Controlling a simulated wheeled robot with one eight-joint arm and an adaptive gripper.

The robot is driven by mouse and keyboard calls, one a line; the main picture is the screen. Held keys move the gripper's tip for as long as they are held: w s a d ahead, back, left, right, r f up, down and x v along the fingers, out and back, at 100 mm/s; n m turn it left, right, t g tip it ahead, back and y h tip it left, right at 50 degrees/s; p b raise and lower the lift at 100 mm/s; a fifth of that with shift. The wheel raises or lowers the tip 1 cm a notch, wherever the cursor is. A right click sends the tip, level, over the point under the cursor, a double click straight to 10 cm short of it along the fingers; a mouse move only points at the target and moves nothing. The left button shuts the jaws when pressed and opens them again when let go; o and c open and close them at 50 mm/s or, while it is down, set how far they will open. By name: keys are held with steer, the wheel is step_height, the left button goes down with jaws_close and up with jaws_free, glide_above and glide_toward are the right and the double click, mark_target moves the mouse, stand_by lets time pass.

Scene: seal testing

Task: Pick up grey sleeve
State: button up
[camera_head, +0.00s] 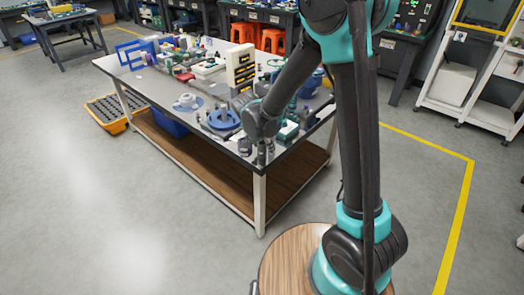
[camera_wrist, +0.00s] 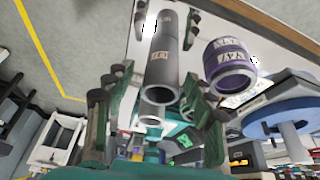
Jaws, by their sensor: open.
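The grey sleeve (camera_wrist: 160,68) is a plain tube with a small printed label. In the wrist view it lies between the green-and-black fingers of my gripper (camera_wrist: 156,88), with gaps visible on both sides. My gripper is open around it; I see no clear contact. A second grey ring-shaped opening (camera_wrist: 151,112) shows just below it in the picture; I cannot tell whether it is a separate part. In the head view my gripper (camera_head: 260,154) is low at the front right corner of the table, and hides much of what is there.
A purple labelled ring (camera_wrist: 230,68) stands right of the sleeve in the wrist view. A blue round fixture (camera_wrist: 285,118) is farther right. The glossy table (camera_head: 160,90) is crowded with parts, including a blue disc (camera_head: 221,119) and a pale block stack (camera_head: 240,66).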

steer(key=shift+x, duration=1.2)
jaws_close()
